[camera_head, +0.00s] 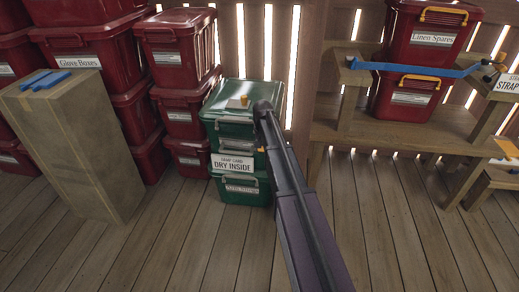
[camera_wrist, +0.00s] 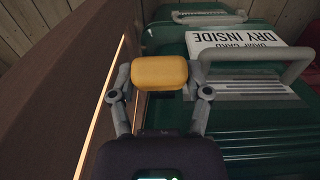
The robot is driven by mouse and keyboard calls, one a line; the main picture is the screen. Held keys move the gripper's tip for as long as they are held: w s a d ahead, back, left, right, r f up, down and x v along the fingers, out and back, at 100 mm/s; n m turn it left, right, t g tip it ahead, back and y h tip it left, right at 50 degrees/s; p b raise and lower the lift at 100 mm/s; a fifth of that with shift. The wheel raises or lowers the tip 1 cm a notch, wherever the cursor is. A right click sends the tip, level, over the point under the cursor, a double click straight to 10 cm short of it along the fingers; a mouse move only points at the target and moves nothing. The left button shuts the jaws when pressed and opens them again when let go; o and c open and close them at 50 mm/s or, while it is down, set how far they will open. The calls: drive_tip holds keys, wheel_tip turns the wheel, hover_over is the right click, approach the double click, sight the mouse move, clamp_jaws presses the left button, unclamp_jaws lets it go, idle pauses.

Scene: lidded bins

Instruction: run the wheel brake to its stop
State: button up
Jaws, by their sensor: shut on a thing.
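In the wrist view, my gripper (camera_wrist: 160,80) has its two grey fingers on either side of a yellow block (camera_wrist: 160,70) and is shut on it. My fingers cannot be made out there. The yellow block may be the wheel brake's grip; no wheel can be made out, and what the block is fixed to is hidden.
The green bins bear a "DRY INSIDE" card (camera_head: 233,163). Red lidded bins (camera_head: 175,50) stand at the left beside a brown box (camera_head: 75,140). A wooden shelf (camera_head: 415,125) with red bins is at the right. In the wrist view, a brown surface (camera_wrist: 60,90) rises close at the left.

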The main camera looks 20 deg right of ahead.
idle(0.4)
drive_tip(key=o, duration=1.2)
drive_tip(key=shift+c, duration=0.2)
drive_tip(key=shift+r, duration=0.1)
drive_tip(key=shift+s+a, duration=0.25)
drive_tip(key=shift+s, duration=0.25)
drive_tip(key=s+a+n, duration=0.3)
drive_tip(key=s+a, duration=0.3)
drive_tip(key=s, duration=0.8)
drive_tip(key=s+a+n, duration=0.2)
drive_tip(key=s+a, duration=0.3)
drive_tip(key=s, duration=0.9)
wheel_tip(320, 180, up, 35)
drive_tip(key=p, duration=3.5)
drive_tip(key=shift+w+a, duration=0.2)
drive_tip(key=shift+w, duration=0.15)
